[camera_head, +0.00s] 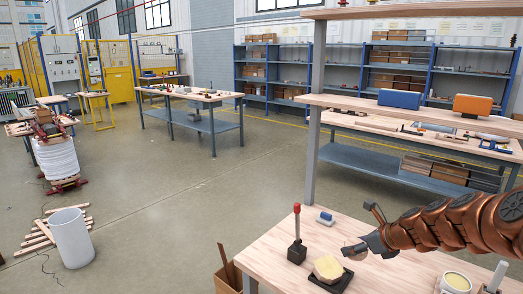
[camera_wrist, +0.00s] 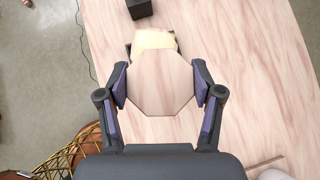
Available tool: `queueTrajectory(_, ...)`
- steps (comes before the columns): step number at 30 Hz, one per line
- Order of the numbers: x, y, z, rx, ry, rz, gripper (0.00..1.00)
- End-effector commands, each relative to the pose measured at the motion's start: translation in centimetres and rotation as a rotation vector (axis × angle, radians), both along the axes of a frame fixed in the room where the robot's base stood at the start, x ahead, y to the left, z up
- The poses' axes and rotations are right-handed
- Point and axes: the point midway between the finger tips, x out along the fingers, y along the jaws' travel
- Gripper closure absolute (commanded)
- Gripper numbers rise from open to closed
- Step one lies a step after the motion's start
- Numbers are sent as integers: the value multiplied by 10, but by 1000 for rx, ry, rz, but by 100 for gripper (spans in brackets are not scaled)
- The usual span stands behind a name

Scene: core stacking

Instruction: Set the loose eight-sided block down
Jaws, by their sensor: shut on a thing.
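The loose eight-sided block (camera_wrist: 160,82) is between my gripper's two fingers (camera_wrist: 160,88) in the wrist view. Its flat face looks pale and pinkish, much like the wood of the table. My gripper (camera_head: 362,246) is shut on it and reaches in from the right in the head view. There the held block is small and hard to make out. A pale yellow block (camera_head: 327,267) sits in a black base (camera_head: 333,286) on the table. It also shows in the wrist view (camera_wrist: 154,39), partly hidden behind the held block. The gap between them cannot be judged.
A black box with a red-topped stick (camera_head: 297,251) and a small blue and white item (camera_head: 325,218) stand on the wooden table (camera_head: 270,246). A white pot (camera_head: 455,284) stands at the right. A shelf post (camera_head: 312,155) rises at the table's far side.

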Motion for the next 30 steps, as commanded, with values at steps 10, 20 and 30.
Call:
queueTrajectory(10,28,75,9,-4,1,-289,70)
queueTrajectory(20,18,93,2,-2,2,-534,70)
queueTrajectory(30,16,90,3,0,-10,-593,70)
